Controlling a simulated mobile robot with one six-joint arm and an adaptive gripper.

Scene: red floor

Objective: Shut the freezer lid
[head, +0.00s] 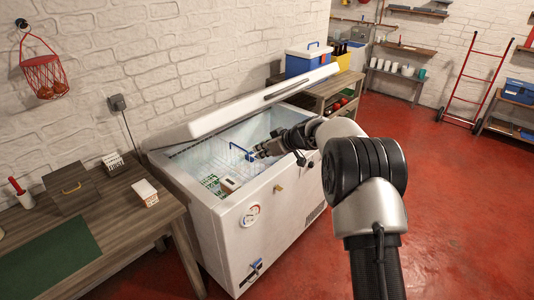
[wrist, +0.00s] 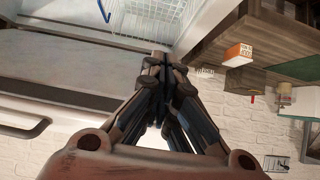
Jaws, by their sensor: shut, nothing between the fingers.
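The white chest freezer (head: 265,222) stands against the brick wall. Its lid (head: 245,104) is partly raised, tilted up over the opening, and the wire-basket interior shows below it. My gripper (head: 256,153) is over the freezer opening, below the lid's front edge in the head view. In the wrist view my gripper (wrist: 161,58) has its fingertips together and empty, with the grey lid (wrist: 70,68) on the left and the white wire basket (wrist: 155,14) beyond the tips. I cannot tell whether the fingers touch the lid.
A wooden workbench (head: 112,222) with a box and green mat stands left of the freezer. A shelf unit with a blue cooler (head: 305,62) stands behind right. A red hand truck (head: 478,85) is at the far right. The red floor (head: 450,190) on the right is clear.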

